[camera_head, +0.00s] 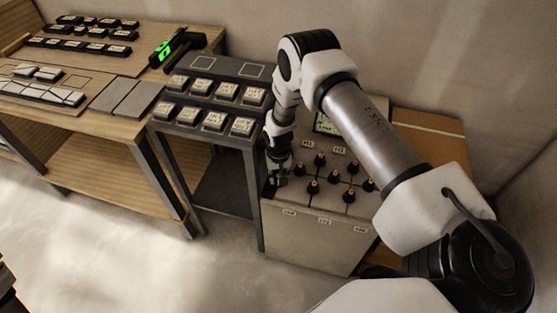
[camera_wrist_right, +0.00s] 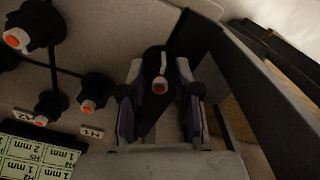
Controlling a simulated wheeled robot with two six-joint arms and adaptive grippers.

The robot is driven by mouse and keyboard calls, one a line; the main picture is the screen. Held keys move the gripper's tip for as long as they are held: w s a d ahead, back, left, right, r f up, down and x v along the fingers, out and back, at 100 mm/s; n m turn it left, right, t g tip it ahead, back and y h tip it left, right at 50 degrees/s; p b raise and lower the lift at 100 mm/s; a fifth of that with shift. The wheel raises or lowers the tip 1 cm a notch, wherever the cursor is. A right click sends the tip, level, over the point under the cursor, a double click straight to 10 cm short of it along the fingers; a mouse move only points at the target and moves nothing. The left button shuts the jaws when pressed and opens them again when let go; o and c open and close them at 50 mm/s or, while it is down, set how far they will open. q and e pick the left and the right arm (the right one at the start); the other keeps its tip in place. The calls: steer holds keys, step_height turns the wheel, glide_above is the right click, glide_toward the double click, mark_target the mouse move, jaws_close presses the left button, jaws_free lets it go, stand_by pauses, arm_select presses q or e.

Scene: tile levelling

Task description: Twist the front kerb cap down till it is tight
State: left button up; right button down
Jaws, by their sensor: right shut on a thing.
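The kerb cap held by my right gripper is black with a white pointer and orange tip (camera_wrist_right: 161,76). In the wrist view my right gripper (camera_wrist_right: 160,105) has one finger on each side of it, shut on it. In the head view the right gripper (camera_head: 279,181) is low over the left edge of the grey slab-topped stand (camera_head: 315,232), and the held cap is mostly hidden there. Similar caps with orange tips stand on the slabs, such as one cap (camera_head: 313,187) just to the right. I cannot tell how tight the held cap is. My left gripper is not in view.
Neighbouring caps (camera_wrist_right: 94,92) stand close to my right gripper in the wrist view. A screen with mm values (camera_wrist_right: 36,157) lies beside them. A dark rack of labelled blocks (camera_head: 212,121) stands close on the left, beside a wooden bench (camera_head: 110,150).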

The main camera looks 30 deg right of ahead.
steer(key=m+p, duration=0.2)
steer(key=m, duration=0.4)
steer(key=shift+m+p, duration=0.3)
steer(key=m+p, duration=0.1)
steer(key=m, duration=0.3)
steer(key=shift+m, duration=0.4)
steer(key=shift+p, duration=0.3)
steer(key=c, duration=0.8)
jaws_free()
step_height(320, 180, up, 12)
steer(key=shift+f, duration=0.1)
